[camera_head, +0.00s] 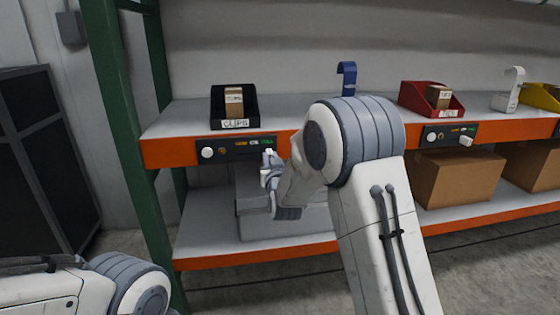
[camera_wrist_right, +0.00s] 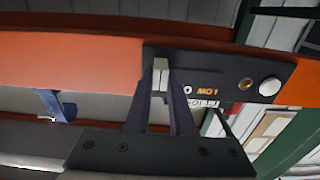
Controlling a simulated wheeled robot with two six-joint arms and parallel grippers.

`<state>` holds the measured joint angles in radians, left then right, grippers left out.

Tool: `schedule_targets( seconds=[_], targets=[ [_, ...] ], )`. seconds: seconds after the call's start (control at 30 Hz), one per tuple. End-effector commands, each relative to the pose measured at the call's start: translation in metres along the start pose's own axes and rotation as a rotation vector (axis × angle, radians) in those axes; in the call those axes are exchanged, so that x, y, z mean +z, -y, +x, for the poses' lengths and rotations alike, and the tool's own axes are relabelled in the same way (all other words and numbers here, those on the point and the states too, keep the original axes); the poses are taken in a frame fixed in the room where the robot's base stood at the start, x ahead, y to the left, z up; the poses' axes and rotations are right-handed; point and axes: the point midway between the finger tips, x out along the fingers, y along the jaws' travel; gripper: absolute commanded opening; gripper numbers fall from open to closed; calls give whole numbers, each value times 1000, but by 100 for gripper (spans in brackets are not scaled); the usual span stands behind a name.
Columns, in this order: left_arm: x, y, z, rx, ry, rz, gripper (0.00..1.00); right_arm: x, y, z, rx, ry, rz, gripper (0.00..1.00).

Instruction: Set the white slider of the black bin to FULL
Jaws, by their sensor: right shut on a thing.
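The black bin (camera_head: 234,122) stands on the upper shelf at the left, with a CLIPS label and a brown carton inside. Below it, a dark panel (camera_head: 229,148) on the orange shelf beam bears amber, white and green words. In the right wrist view, my right gripper (camera_wrist_right: 161,80) is shut on the white slider (camera_wrist_right: 160,68) on this panel (camera_wrist_right: 222,70), which appears upside down. In the head view, my right gripper (camera_head: 267,157) is at the panel's right end, under the green word. Fingers partly hide the slider and nearby words. My left gripper is out of view.
A white knob (camera_head: 207,152) is on the panel's left end. A red bin (camera_head: 422,99) stands further right above another panel (camera_head: 440,137). A blue hook (camera_head: 346,75) stands behind my right arm. A grey tote (camera_head: 251,225) and cardboard boxes (camera_head: 458,178) sit on the lower shelf.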

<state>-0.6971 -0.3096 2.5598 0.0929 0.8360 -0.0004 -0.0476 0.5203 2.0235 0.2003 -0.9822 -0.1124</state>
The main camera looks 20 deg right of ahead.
Motion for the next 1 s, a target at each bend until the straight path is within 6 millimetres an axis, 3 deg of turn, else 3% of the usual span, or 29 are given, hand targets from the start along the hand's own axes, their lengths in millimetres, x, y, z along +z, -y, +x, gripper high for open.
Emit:
schedule_targets(
  seconds=[0.27,0.3,0.37,0.77,1.0],
  targets=[
    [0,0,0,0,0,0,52,-1,-2,1,4,-2,1,0],
    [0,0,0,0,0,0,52,-1,-3,1,5,-2,1,32],
    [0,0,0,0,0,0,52,-1,-2,1,5,-1,1,52],
    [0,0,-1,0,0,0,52,0,0,-5,1,1,0,52],
    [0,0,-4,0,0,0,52,-1,0,-45,0,1,0,52]
  ],
)
